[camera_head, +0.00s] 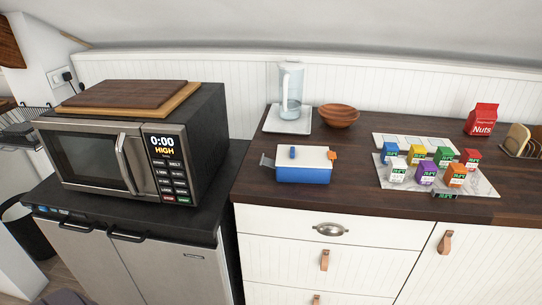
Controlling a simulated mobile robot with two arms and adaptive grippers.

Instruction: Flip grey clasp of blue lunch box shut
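The blue lunch box (303,176) sits upright on the dark wooden counter, near its front left corner. It has a white lid (312,156) that lies on top of the blue body. The grey clasp (267,160) sticks out sideways from the box's left end, tilted away from the body. Neither gripper is in view.
On the counter (350,140), a tray (477,186) with several small coloured cartons stands right of the box. Behind are a clear jug (291,90) and a wooden bowl (338,116). A microwave (95,155) stands left, across a gap. Counter right of the box is narrow but clear.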

